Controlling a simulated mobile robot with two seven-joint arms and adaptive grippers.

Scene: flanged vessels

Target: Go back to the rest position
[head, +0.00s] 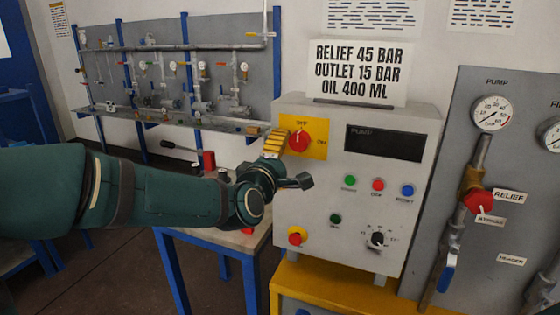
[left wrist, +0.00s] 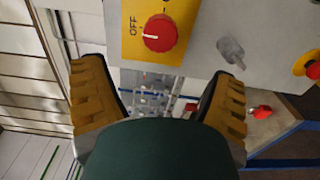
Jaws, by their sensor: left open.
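My left arm comes in from the left in the head view, and its gripper (head: 276,142) is at the upper left of the grey control box (head: 290,215). The gripper is beside the red rotary switch (head: 299,141) on its yellow OFF/ON plate (head: 318,151). In the left wrist view the two yellow-padded fingers of the gripper (left wrist: 158,98) are spread apart with nothing between them. The red switch (left wrist: 160,33) shows above the gap, apart from the fingers, its white mark toward OFF. My right gripper is not in view.
The box has a dark PUMP display (head: 385,142), several coloured buttons, a black knob (head: 376,239) and a red-yellow stop button (head: 297,236). A gauge panel (head: 480,100) with a red relief valve handle (head: 478,201) stands right. A blue-framed table (head: 205,239) is below my arm.

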